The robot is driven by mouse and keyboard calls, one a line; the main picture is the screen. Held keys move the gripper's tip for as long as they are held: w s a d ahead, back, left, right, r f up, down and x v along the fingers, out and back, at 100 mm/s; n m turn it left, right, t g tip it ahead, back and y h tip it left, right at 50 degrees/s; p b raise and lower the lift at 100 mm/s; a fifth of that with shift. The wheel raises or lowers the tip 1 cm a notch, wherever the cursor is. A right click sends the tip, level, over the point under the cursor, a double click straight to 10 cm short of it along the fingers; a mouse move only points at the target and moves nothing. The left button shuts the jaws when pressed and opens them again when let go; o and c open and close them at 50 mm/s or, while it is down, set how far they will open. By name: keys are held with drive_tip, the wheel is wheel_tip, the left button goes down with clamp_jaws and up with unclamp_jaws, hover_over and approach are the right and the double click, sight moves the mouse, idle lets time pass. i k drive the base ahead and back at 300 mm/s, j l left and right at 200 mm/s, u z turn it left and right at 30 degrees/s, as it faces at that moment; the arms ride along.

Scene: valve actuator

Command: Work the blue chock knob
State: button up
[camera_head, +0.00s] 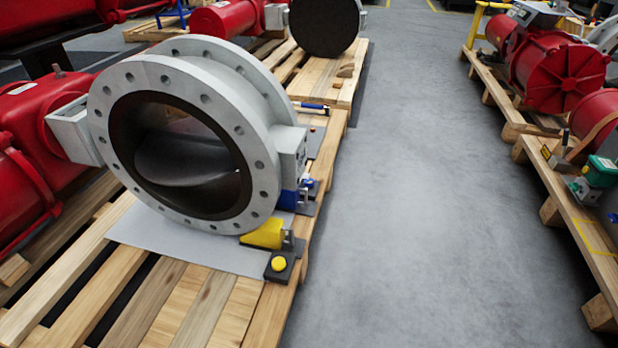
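A blue chock (288,200) sits against the lower right side of the large grey flanged valve (235,95), on the near pallet. A small blue knob (308,183) shows just right of the blue chock, on a dark base close to the pallet's right edge. The knob is small here, and part of its base is hard to make out. A yellow chock (262,235) lies nearer, with a round yellow knob (279,264) on a dark box beside it. My gripper is not in view.
Red actuators (50,130) stand left of the valve. A blue-and-white tool-like item (312,106) lies farther back on the pallet. Another pallet (560,190) with red machinery runs along the right. The grey floor (420,200) between the pallets is clear.

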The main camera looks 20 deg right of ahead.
sight(308, 182)
drive_tip(key=u, duration=0.9)
drive_tip(key=i+l+u, duration=0.2)
drive_tip(key=l+u, duration=0.25)
drive_tip(key=l, duration=0.15)
drive_tip(key=l+u, duration=0.4)
drive_tip(key=l, duration=0.2)
drive_tip(key=l+u, duration=0.45)
drive_tip(key=l, duration=0.9)
drive_tip(key=k+l+u, duration=0.15)
drive_tip(key=l, duration=1.2)
drive_tip(key=k+l+u, duration=0.1)
drive_tip(key=l, duration=0.95)
